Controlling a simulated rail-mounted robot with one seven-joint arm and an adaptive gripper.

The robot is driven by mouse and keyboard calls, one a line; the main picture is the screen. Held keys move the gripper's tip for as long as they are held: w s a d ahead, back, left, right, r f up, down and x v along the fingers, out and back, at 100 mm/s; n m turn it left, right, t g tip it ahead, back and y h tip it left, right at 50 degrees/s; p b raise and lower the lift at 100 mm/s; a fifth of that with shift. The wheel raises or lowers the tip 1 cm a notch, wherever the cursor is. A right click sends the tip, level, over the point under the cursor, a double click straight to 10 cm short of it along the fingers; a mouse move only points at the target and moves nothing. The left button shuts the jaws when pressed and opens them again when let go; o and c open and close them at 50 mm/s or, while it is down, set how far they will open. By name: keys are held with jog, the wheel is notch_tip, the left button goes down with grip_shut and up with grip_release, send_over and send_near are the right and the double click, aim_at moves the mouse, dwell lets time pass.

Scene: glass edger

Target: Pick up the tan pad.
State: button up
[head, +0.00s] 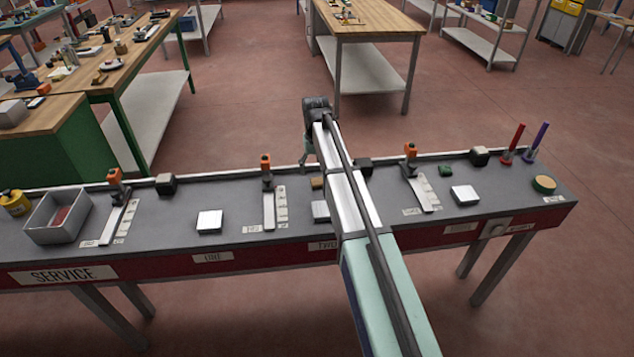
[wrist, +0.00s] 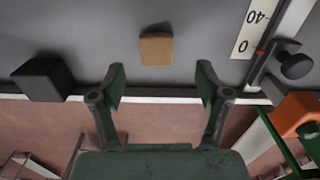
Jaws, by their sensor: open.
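The tan pad (wrist: 156,49) lies on the grey bench top (wrist: 200,30), a small flat block, ahead of my fingertips in the wrist view. It also shows in the head view (head: 318,183), just left of my arm and partly beside it. My gripper (wrist: 161,82) is open and empty, its two green fingers spread over the bench's pale edge strip. The pad sits between the lines of the two fingers, apart from both. In the head view my gripper is mostly hidden behind my arm, with one greenish finger (head: 304,151) showing.
In the wrist view a black block (wrist: 42,80) stands left, and a white scale (wrist: 255,28) with a dark knob (wrist: 296,66) and orange block (wrist: 297,114) is right. In the head view silver blocks (head: 209,221), a grey bin (head: 58,217) and upright rods (head: 513,140) stand along the bench.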

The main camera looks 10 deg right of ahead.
aim_at(317, 181)
jog(key=shift+w+d+f+p, duration=0.15)
jog(key=shift+f+p, duration=1)
jog(key=shift+f, duration=1.45)
jog(key=c, duration=0.8)
